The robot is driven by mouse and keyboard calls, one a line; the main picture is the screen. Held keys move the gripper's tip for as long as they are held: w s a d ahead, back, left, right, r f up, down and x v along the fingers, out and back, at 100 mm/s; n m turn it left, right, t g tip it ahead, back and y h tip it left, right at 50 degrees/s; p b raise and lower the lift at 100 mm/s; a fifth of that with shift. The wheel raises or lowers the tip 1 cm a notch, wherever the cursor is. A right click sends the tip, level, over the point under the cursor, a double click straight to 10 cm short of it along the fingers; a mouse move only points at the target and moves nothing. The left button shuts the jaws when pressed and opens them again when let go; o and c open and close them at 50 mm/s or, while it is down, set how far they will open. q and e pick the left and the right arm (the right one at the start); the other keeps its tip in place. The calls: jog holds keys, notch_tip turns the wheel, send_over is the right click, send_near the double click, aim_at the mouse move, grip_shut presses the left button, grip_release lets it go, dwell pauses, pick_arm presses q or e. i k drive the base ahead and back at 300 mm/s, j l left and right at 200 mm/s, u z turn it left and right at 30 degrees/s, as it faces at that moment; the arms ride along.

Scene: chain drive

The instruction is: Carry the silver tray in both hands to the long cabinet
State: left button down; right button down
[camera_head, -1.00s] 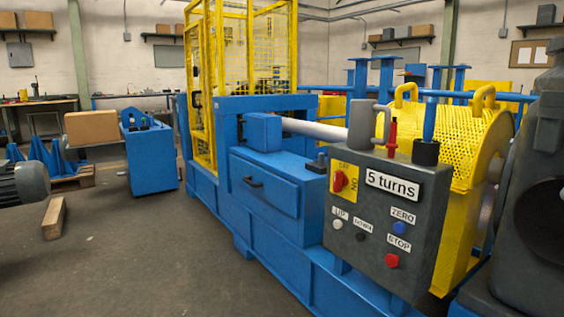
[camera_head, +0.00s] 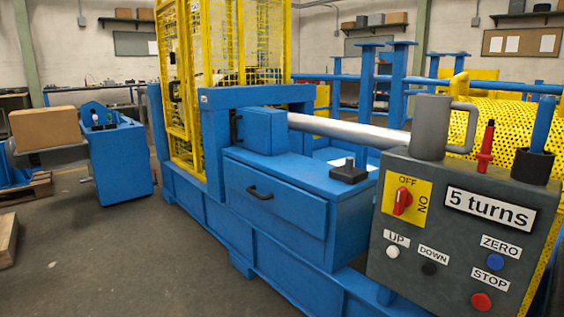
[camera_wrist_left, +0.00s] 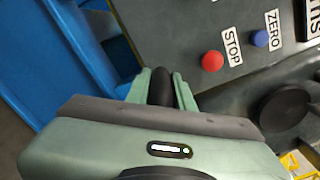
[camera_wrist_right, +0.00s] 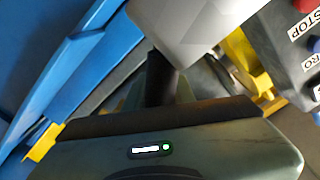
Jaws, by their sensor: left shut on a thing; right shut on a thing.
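No silver tray shows in the head view, and neither gripper does. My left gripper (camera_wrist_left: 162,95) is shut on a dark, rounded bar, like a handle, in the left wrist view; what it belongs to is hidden. My right gripper (camera_wrist_right: 162,90) is shut on a similar dark bar in the right wrist view. A pale grey block-like surface (camera_wrist_right: 190,25) lies just beyond that bar; I cannot tell whether it is part of the tray. A long blue base with a drawer (camera_head: 275,205) runs across the middle of the head view; I cannot tell if it is the long cabinet.
A grey control panel (camera_head: 450,225) marked "5 turns" stands close at the right, with a grey mug (camera_head: 430,128) on top. A blue unit (camera_head: 120,165) and a cardboard box (camera_head: 45,127) stand at the left. Bare floor (camera_head: 120,260) lies at the front left.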

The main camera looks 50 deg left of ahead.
aim_at(304, 167)
jog(key=k+j, duration=0.1)
jog(key=j, duration=3.55)
